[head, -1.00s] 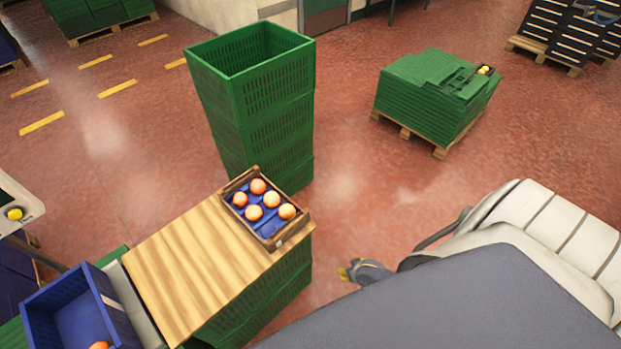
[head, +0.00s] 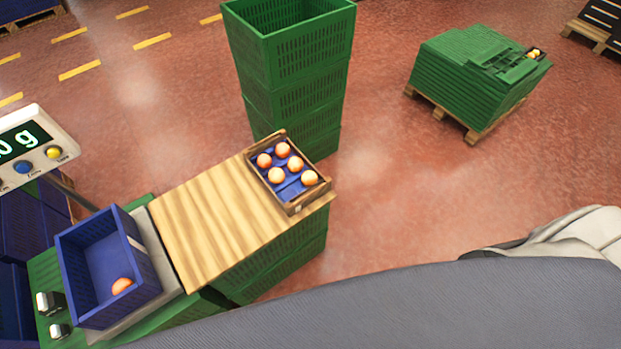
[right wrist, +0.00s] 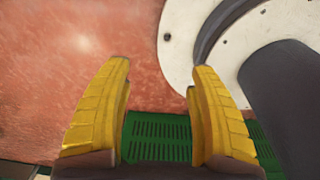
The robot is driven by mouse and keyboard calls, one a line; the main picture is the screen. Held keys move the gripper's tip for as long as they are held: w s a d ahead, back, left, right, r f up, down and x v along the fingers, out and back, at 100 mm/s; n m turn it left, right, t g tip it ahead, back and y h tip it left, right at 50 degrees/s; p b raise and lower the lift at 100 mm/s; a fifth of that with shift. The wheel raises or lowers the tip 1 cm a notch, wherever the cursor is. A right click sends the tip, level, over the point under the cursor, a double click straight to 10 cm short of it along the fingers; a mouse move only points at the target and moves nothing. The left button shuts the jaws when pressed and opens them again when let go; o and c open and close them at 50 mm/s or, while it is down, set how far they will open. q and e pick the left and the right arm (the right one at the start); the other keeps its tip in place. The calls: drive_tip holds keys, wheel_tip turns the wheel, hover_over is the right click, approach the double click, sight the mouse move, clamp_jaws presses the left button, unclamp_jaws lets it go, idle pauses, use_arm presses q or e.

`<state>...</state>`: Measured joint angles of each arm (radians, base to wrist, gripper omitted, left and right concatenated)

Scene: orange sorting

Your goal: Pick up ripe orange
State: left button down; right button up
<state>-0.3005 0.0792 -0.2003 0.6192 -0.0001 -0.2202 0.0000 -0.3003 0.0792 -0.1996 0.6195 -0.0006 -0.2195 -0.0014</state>
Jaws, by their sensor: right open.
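Several oranges (head: 283,150) lie in a small wooden crate with a blue liner (head: 322,190) at the far right end of the wooden tabletop. One more orange (head: 122,286) lies in the blue bin (head: 85,240) on the scale at the lower left. My right gripper (right wrist: 160,85) shows in the right wrist view with its two yellow fingers apart and nothing between them. It is over the red floor, with a green crate (right wrist: 158,137) below. Neither gripper shows in the head view now. Which oranges are ripe I cannot tell for sure.
The wooden tabletop (head: 205,225) is bare between the bin and the small crate. A tall stack of green crates (head: 300,70) stands just behind the small crate. A scale display (head: 25,145) rises at the left. A pallet of green crates (head: 470,75) stands farther back.

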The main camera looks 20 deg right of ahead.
drive_tip(key=shift+o, duration=0.4)
drive_tip(key=o, duration=0.3)
